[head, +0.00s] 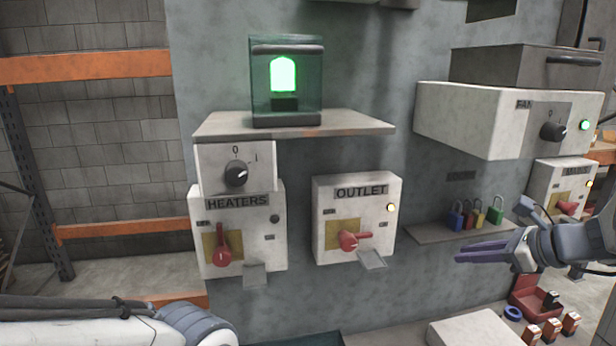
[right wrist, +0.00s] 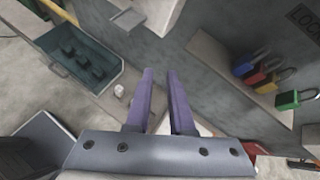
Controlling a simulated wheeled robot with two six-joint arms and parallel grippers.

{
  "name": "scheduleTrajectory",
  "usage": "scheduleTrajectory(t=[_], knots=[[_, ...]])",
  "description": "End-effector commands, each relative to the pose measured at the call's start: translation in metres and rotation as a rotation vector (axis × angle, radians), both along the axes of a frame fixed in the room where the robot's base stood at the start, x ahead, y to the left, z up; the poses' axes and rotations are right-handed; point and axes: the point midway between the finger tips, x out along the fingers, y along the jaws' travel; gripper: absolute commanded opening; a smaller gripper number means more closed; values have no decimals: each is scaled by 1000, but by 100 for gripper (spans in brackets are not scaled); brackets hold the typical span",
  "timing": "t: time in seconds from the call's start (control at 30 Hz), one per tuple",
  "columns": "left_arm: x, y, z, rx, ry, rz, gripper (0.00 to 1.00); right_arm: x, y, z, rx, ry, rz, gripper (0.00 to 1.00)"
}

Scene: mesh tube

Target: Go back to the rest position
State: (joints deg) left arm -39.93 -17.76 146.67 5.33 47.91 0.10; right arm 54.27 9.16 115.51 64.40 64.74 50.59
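My right gripper (head: 463,254) is in the right of the head view, in front of the grey wall and below the small padlock shelf. In the right wrist view its two purple fingers (right wrist: 160,74) are a little apart with nothing between them. My left arm shows at the lower left of the head view as a white link. Its gripper is out of the picture.
The heaters box (head: 240,236) and outlet box (head: 357,216) are on the wall, both with red handles. Several padlocks (head: 495,211) stand on a shelf (head: 425,234). A bin (right wrist: 92,68) shows in the right wrist view. Small boxes (head: 551,330) are at lower right.

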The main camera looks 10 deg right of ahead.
Motion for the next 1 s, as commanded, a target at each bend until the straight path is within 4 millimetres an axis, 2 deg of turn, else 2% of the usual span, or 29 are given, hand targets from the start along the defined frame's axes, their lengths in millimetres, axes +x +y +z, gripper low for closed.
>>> scheduleTrajectory(t=[0.03, 0.13, 0.23, 0.3, 0.4, 0.5, 0.63, 0.8, 0.9, 1.0], knots=[[0, 0, -1, 0, 0, 0, 0, 4, 29, -6, -42, 13, 94, 21], [0, 0, -3, 0, 0, 0, 0, 3, 91, -21, -156, 36, 324, 21], [0, 0, -5, 0, 0, 0, 0, -13, 159, -39, -304, 41, 619, 21], [0, 0, -6, 0, 0, 0, 0, -31, 201, -51, -411, 27, 833, 21], [0, 0, -7, 0, 0, 0, 0, -63, 250, -67, -561, -16, 1138, 21], [0, 0, -9, 0, 0, -1, 0, -100, 286, -81, -711, -88, 1447, 21], [0, 0, -11, 0, 0, -1, 0, -148, 316, -98, -900, -227, 1848, 21], [0, 0, -13, 0, 0, -1, 0, -198, 332, -115, -1116, -463, 2307, 21], [0, 0, -14, 0, 0, -1, 0, -215, 334, -121, -1205, -589, 2495, 21], [0, 0, -15, 0, 0, -1, 0, -224, 335, -124, -1262, -679, 2611, 21]])
